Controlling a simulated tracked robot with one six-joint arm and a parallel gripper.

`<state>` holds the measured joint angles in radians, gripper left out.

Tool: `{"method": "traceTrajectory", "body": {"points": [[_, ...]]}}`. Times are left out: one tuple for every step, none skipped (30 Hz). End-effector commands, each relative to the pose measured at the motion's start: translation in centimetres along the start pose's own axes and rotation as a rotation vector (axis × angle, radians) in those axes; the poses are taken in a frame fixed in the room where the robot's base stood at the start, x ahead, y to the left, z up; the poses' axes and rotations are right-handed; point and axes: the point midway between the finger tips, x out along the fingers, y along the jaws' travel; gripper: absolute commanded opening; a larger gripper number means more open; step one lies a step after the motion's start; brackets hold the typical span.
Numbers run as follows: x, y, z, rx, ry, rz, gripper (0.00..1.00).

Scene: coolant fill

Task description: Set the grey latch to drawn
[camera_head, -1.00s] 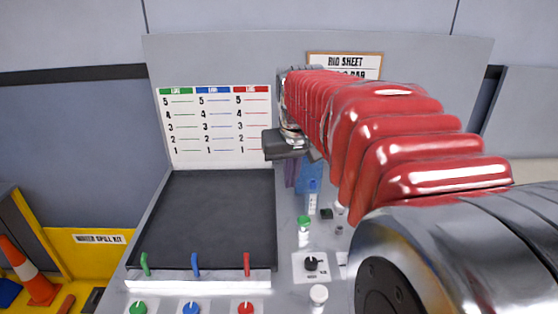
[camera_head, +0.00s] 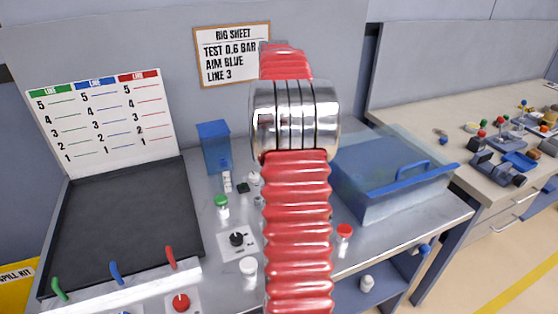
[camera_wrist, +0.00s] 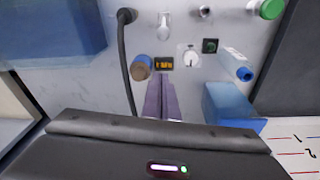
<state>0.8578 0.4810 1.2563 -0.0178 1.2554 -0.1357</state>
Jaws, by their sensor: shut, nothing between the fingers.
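My gripper (camera_wrist: 160,98) shows in the wrist view as two purple fingers, shut together with nothing between them, pointing at the bench panel. In the head view my arm hides it. A small silver-grey fitting (camera_wrist: 165,25) sits on the panel beyond the fingertips, apart from them. It may be the grey latch, but its setting cannot be read. A white round dial (camera_wrist: 188,57) and a small lit display (camera_wrist: 164,63) lie between the fingertips and these fittings.
A black hose (camera_wrist: 127,60) and a brown-topped cylinder (camera_wrist: 142,67) stand left of the fingers. A blue box (camera_wrist: 232,106) is close on their right. In the head view, a clear blue-tinted bin (camera_head: 390,190) is right of my arm, and a dark tray (camera_head: 125,220) is left.

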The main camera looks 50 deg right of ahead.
Motion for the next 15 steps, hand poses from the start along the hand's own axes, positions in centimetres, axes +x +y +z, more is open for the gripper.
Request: {"method": "traceTrajectory", "body": {"points": [[0.12, 0.25, -0.09, 0.003, -0.001, 0.000, 0.00], [0.15, 0.30, -0.10, 0.003, -0.002, 0.000, 0.00], [0.16, 0.32, -0.11, 0.004, -0.002, 0.000, 0.00], [0.16, 0.31, -0.10, 0.003, -0.002, 0.000, 0.00], [0.15, 0.29, -0.10, 0.003, -0.002, 0.000, 0.00], [0.14, 0.28, -0.09, 0.003, -0.002, 0.000, 0.00], [0.14, 0.27, -0.09, 0.003, -0.002, 0.000, 0.00], [0.14, 0.27, -0.09, 0.003, -0.002, 0.000, 0.00], [0.14, 0.26, -0.09, 0.003, -0.002, 0.000, 0.00], [0.15, 0.26, -0.09, 0.003, -0.002, 0.000, 0.00], [0.18, 0.25, -0.09, 0.003, -0.002, 0.000, 0.00], [0.26, 0.25, -0.08, 0.003, -0.002, 0.000, 0.00], [0.35, 0.25, -0.08, 0.003, -0.002, 0.000, 0.00], [0.47, 0.24, -0.08, 0.003, -0.002, 0.000, 0.00], [0.69, 0.24, -0.08, 0.003, -0.003, 0.000, 0.00]]}}
